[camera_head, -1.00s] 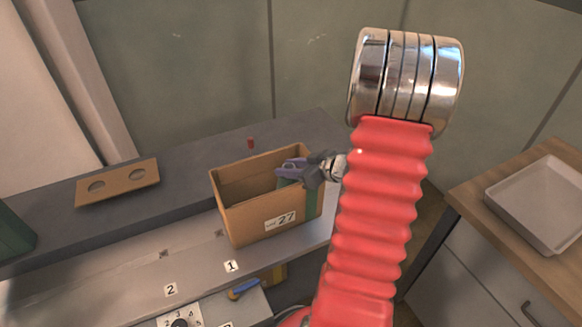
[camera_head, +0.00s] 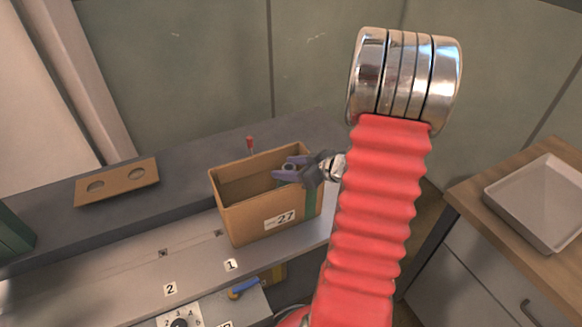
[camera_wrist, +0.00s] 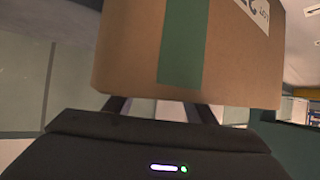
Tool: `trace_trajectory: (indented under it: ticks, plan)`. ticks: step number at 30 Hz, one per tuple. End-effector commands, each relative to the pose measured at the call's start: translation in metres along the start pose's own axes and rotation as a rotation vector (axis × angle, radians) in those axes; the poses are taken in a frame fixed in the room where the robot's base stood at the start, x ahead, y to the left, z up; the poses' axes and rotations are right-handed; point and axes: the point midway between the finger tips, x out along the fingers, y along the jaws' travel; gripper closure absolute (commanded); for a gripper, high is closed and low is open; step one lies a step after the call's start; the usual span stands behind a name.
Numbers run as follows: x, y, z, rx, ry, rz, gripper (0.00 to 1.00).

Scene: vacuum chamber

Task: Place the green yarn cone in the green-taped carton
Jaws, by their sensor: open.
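The brown carton (camera_head: 245,218), with a label reading 27, stands upright on the grey bench. A green tape strip (camera_head: 312,203) runs down its right side; in the wrist view the tape (camera_wrist: 183,50) crosses the carton wall, close in front of the camera. My gripper (camera_head: 283,170) reaches in from the right over the carton's rim, its bluish-purple jaws open above the carton's right part. In the wrist view its fingers are spread and their tips are hidden behind the carton. I cannot make out the green yarn cone for certain; the jaws and carton walls hide part of the inside.
A brown board with two holes (camera_head: 117,183) lies on the back ledge to the left. A red-topped pin (camera_head: 250,144) stands behind the carton. A dark green object (camera_head: 14,230) is at the left edge. A grey tray (camera_head: 540,205) sits on the right-hand cabinet. My red arm blocks the middle right.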

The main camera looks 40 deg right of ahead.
Motion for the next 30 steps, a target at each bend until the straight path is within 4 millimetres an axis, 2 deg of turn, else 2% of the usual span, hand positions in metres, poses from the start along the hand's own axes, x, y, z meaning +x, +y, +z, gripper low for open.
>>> trace_trajectory:
  ticks: [5, 22, 30]
  plan:
    - [-0.015, 0.001, 0.000, -0.001, 0.001, 0.003, 0.50]
    - [-0.102, 0.001, 0.000, 0.001, 0.001, 0.004, 0.50]
    - [-0.120, 0.000, 0.000, 0.001, 0.000, 0.000, 0.50]
